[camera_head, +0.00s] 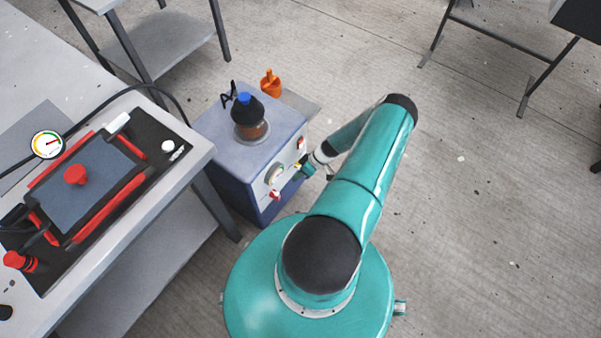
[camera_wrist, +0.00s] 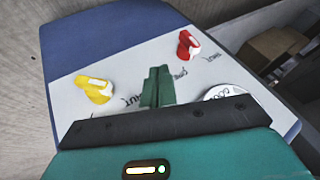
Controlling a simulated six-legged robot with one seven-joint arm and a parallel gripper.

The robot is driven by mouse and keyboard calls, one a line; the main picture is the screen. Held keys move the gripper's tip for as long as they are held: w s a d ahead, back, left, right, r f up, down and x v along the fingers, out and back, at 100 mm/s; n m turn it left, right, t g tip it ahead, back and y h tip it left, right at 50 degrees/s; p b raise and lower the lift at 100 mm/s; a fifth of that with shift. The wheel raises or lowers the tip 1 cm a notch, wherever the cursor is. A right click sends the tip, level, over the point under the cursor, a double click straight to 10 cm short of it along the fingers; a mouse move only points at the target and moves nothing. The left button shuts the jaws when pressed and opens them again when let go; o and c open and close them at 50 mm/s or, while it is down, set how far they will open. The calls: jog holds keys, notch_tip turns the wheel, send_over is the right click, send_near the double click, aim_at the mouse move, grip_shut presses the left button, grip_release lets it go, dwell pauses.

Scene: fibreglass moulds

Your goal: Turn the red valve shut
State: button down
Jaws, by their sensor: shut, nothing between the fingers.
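The red valve (camera_wrist: 188,45) is a knob with a pale edge on the white panel of a blue cabinet, at upper middle in the wrist view. In the head view it is a small red knob (camera_head: 275,195) low on the cabinet front. Small dark lettering is printed beside it, too blurred to read surely. My gripper (camera_wrist: 158,86) is shut and empty, its green fingers together over the panel between the red valve and a yellow knob (camera_wrist: 95,90). It appears apart from both knobs. In the head view, my gripper (camera_head: 305,169) is at the cabinet front, right of the red valve.
A round gauge (camera_wrist: 226,92) is on the panel near the red valve. A workbench (camera_head: 190,150) with a mould stands at left.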

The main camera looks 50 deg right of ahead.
aim_at(278, 194)
jog(key=w+a+f, duration=0.1)
jog(key=a+f, duration=0.2)
jog(key=a, duration=0.3)
jog(key=shift+w+a+f, duration=0.15)
jog(key=shift+w+a, duration=0.05)
jog(key=shift+w, duration=0.15)
jog(key=shift+a+r, duration=0.4)
jog(key=shift+a, duration=0.1)
jog(key=shift+r, duration=0.1)
